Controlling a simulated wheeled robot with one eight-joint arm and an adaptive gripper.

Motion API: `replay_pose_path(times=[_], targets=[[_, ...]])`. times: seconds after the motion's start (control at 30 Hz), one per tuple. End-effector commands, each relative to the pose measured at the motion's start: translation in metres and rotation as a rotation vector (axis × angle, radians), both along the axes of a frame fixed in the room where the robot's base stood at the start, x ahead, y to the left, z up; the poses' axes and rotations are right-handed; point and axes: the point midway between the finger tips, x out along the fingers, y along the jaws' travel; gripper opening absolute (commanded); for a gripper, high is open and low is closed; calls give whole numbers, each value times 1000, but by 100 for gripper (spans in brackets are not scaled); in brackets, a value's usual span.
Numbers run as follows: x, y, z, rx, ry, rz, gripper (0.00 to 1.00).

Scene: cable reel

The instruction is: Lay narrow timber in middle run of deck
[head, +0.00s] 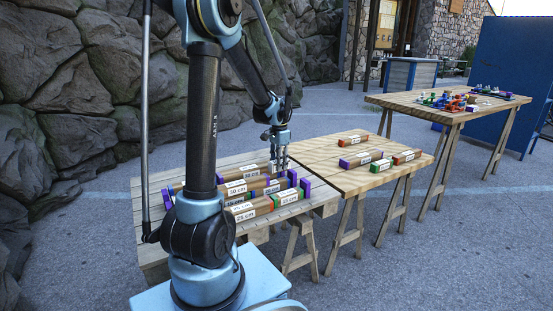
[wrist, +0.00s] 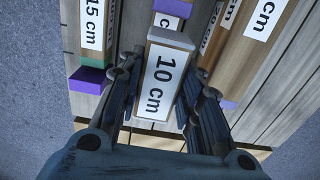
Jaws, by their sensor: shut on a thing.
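My gripper (wrist: 167,82) is shut on a short timber (wrist: 164,84) labelled 10 cm with a pale grey end, one finger on each side of it. In the head view my gripper (head: 278,158) is over the far right part of the slatted deck (head: 322,203), and the held timber is hard to make out there. Just beyond the held timber in the wrist view lies another 10 cm timber (wrist: 171,8) with a purple end. I cannot tell whether the held timber touches it or the deck.
A 15 cm timber (wrist: 93,30) with green and purple ends lies to the left, and a wider timber (wrist: 255,45) to the right. Several labelled timbers lie on the deck. A second table (head: 315,155) holds several more. A farther table (head: 395,100) carries small coloured pieces.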

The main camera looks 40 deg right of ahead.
Motion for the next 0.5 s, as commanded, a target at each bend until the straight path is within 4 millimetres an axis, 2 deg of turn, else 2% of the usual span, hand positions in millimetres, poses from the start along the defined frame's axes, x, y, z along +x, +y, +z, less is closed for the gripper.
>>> replay_pose_path(times=[0.3, 0.5], targets=[[0, 0, -29, 0, 0, 0, 8], [0, 0, -40, 0, 0, 0, 8]])
